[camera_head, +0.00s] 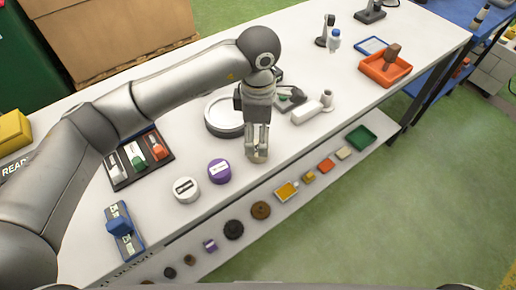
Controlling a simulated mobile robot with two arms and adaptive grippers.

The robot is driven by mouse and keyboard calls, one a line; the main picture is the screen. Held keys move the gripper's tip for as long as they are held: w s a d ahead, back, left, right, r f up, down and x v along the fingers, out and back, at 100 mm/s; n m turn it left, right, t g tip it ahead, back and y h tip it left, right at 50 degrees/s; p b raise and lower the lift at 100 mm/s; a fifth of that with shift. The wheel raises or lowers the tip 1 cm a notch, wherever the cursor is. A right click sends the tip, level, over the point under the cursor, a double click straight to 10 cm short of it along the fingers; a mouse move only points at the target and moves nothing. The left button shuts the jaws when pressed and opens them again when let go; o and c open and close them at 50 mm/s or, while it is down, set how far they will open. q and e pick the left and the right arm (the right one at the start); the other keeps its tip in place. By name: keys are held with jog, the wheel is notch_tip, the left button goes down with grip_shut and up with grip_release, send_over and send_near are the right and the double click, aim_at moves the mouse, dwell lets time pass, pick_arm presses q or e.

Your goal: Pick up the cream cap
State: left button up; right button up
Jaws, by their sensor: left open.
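My left gripper (257,147) reaches in from the left and points down at the front edge of the white table, its fingers open. A small cream-beige round piece, which looks like the cream cap (257,157), shows right at the fingertips and is partly hidden by them. I cannot tell whether the fingers touch it. A white round piece with a dark mark (187,190) and a purple round piece (219,171) stand on the table to the left of the gripper. My right gripper is not in view.
A white ring-shaped turntable (224,117) lies just behind the gripper. A white cylinder (306,112) lies to its right. A lower strip in front holds several small parts, including a green tray (360,137). An orange tray (385,70) sits at far right.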

aim_at(257, 148)
pick_arm(q)
jog(key=shift+f, duration=0.65)
jog(key=f+p, duration=0.2)
jog(key=f, duration=0.2)
jog(key=shift+a, duration=0.2)
jog(key=shift+f, duration=0.55)
jog(key=c, duration=0.9)
